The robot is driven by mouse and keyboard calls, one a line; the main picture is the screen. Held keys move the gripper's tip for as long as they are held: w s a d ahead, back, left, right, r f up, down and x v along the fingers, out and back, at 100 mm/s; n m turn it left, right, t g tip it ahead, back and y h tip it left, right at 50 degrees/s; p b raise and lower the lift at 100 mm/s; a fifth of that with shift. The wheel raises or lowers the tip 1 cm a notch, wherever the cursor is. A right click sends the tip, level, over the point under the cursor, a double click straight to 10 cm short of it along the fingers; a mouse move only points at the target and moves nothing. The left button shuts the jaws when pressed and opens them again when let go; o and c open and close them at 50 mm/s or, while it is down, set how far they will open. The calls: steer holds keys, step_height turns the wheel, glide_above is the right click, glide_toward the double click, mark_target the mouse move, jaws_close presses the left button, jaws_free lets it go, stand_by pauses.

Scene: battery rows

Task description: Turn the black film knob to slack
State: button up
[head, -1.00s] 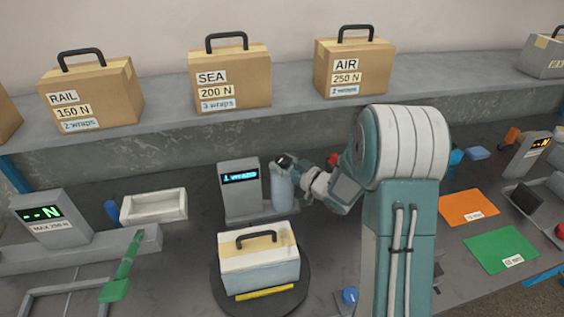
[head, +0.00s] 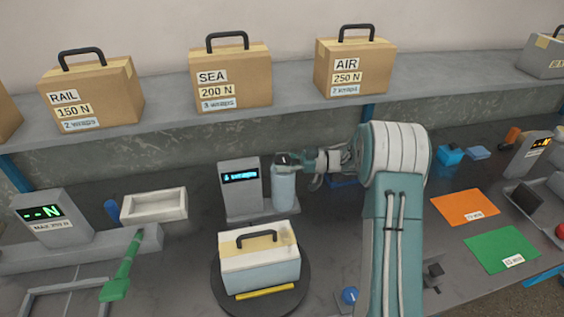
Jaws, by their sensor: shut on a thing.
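The black film knob (head: 282,160) sits on top of the pale film roll (head: 284,190), which stands upright beside a grey post with a lit display (head: 239,176). My gripper (head: 291,160) reaches in from the right and is shut on the knob, partly hiding it. The display's small text seems to end in "wraps". A white case with a dark handle (head: 260,268) stands on a dark round turntable (head: 220,293) in front of the roll.
Labelled boxes RAIL (head: 92,90), SEA (head: 230,75) and AIR (head: 354,65) stand on the shelf behind. A white tray (head: 154,207) and a green lever (head: 124,265) are at left. Orange (head: 465,207) and green (head: 502,250) sheets lie at right. A blue knob (head: 349,296) is near the front.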

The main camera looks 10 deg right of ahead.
mark_target(282, 158)
steer(key=shift+w+n+g, duration=0.1)
steer(key=shift+n+g, duration=0.2)
steer(key=o, duration=1.2)
steer(key=shift+c, duration=0.2)
step_height(282, 158, up, 10)
steer(key=shift+f, duration=0.1)
